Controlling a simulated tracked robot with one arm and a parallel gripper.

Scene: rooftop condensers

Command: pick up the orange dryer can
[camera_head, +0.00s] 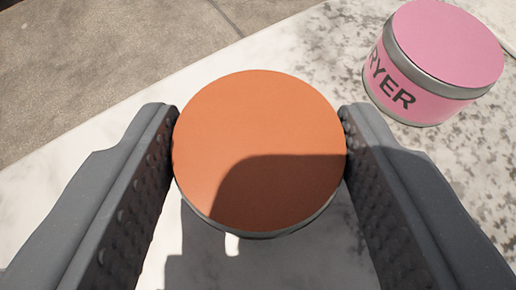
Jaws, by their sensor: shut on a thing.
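The orange dryer can (250,130) is in the middle of the head camera view, seen from above with its round orange top facing me. My gripper (260,140) has one dark grey finger on each side of the can. Both fingertips touch its sides, and the gripper is shut on it. A shadow covers the lower right part of the top. The can's side is mostly hidden; only a thin metal rim shows at its lower edge. I cannot tell whether the can touches the surface below.
A pink can (440,60) with dark lettering ending in "RYER" stands at the upper right, close to the right finger. Both cans are over a pale, stained surface (290,55). Its edge runs diagonally at the upper left, with brown-grey ground (100,60) beyond.

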